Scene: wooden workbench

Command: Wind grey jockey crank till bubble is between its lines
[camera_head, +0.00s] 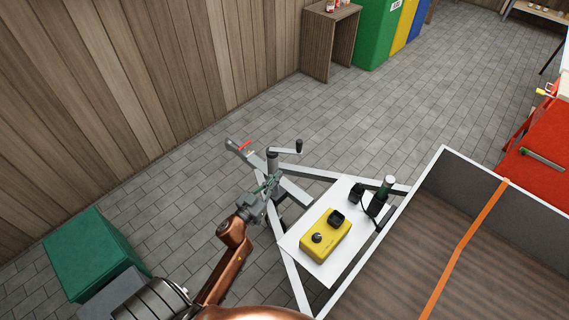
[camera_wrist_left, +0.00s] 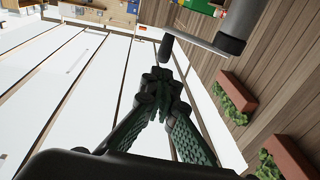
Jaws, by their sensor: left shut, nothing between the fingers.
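The grey jockey crank (camera_head: 285,151) tops an upright post on the trailer's drawbar, its black handle (camera_head: 299,146) standing up at the arm's right end. In the left wrist view the crank arm (camera_wrist_left: 200,42) and black handle (camera_wrist_left: 167,48) show just beyond my fingertips. My left gripper (camera_head: 268,186) is beside the post, below the crank. Its green fingers (camera_wrist_left: 160,76) are shut and empty, and look apart from the handle. A yellow box (camera_head: 331,241) with black fittings lies on a white board. I cannot make out a bubble or its lines. My right gripper is not in view.
The white board (camera_head: 303,262) sits on the drawbar, with a dark green and black upright piece (camera_head: 378,198) at its far edge. The trailer bed (camera_head: 480,270) with an orange strap fills the lower right. A green box (camera_head: 90,252) stands left. Floor beyond the crank is clear.

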